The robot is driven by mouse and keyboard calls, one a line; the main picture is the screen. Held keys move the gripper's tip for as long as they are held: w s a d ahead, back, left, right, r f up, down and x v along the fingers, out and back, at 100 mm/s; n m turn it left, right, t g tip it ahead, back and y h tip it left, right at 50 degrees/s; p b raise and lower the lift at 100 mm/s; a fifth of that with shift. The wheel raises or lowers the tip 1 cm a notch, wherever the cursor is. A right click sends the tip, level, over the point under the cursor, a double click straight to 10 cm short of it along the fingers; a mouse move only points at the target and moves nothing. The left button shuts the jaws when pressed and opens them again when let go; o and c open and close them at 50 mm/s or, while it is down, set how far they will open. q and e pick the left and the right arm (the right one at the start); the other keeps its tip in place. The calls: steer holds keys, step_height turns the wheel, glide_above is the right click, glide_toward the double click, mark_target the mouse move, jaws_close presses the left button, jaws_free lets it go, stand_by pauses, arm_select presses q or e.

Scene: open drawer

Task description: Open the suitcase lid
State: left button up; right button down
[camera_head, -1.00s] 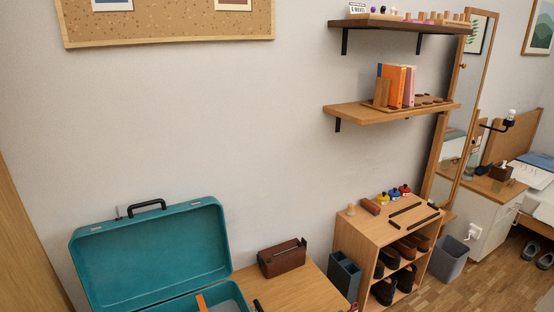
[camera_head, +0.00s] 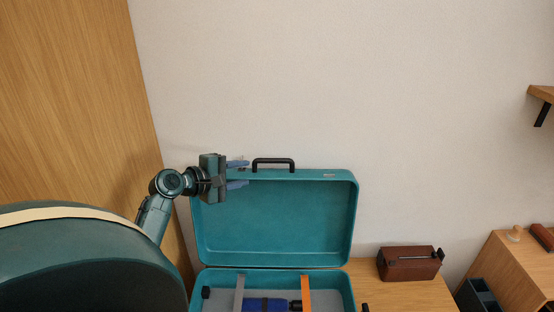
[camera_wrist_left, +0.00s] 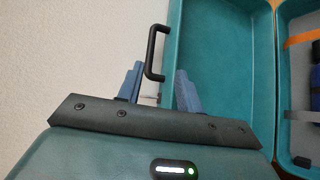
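The teal suitcase's lid (camera_head: 275,225) stands upright, open, with its black handle (camera_head: 273,162) on the top edge. The suitcase base (camera_head: 350,288) lies below and is cut off by the picture's bottom. My left gripper (camera_head: 243,173) is at the lid's top left corner, left of the handle. Its fingers are apart, one above the lid's top edge and one in front of its inner face. In the left wrist view the lid (camera_wrist_left: 220,60) and handle (camera_wrist_left: 150,55) show beyond the open fingers; I cannot tell whether they touch the lid. My right gripper is out of view.
The suitcase rests on a wooden surface (camera_head: 400,295) by the wall. A brown box (camera_head: 409,263) stands to its right. A wooden panel (camera_head: 95,90) rises at the left, close to my left arm. Straps and a blue roll (camera_head: 265,304) lie inside the base.

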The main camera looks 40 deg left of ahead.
mark_target(278, 161)
arm_select(q)
steer(key=shift+n, duration=0.3)
steer(key=x, duration=0.4)
steer(key=r+x, duration=0.1)
steer(key=x, duration=0.7)
steer(key=shift+w+a+r+p, duration=0.2)
steer(key=shift+w+r+p, duration=0.1)
steer(key=shift+w, duration=0.3)
jaws_close()
